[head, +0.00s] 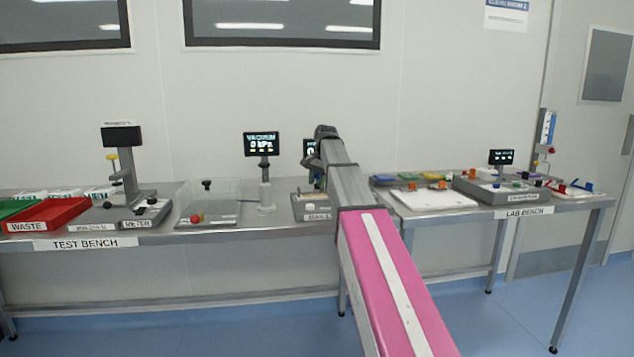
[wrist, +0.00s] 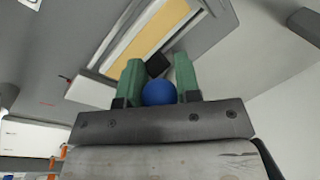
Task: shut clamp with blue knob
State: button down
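In the wrist view the round blue knob (wrist: 159,93) sits between the two green fingers of my gripper (wrist: 158,78), close to the palm. It fills the gap with no clear space on either side. Whether the fingers press on it cannot be told. A small black piece (wrist: 157,65) shows just beyond the knob, between the fingertips. The rest of the clamp is not clear.
A display reading "VACUUM" (head: 262,144) stands left of my arm, beside a clear plate (head: 207,204). A meter stand (head: 122,170) and a red waste tray (head: 48,215) are further left. The lab bench on the right carries a white board (head: 432,198) and a grey unit (head: 500,190).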

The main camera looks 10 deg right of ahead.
jog(key=shift+s+f+t, duration=0.3)
jog(key=shift+s+t, duration=0.2)
jog(key=shift+t, duration=0.1)
jog(key=shift+s+f+t, duration=0.2)
jog(key=shift+f+t, duration=0.15)
jog(key=shift+t, duration=0.65)
jog(key=shift+w, duration=0.1)
jog(key=c, duration=0.8)
grip_release()
jog(key=v, duration=1)
jog(key=shift+d+r, duration=0.15)
jog(key=shift+r, duration=0.2)
jog(key=shift+s, duration=0.25)
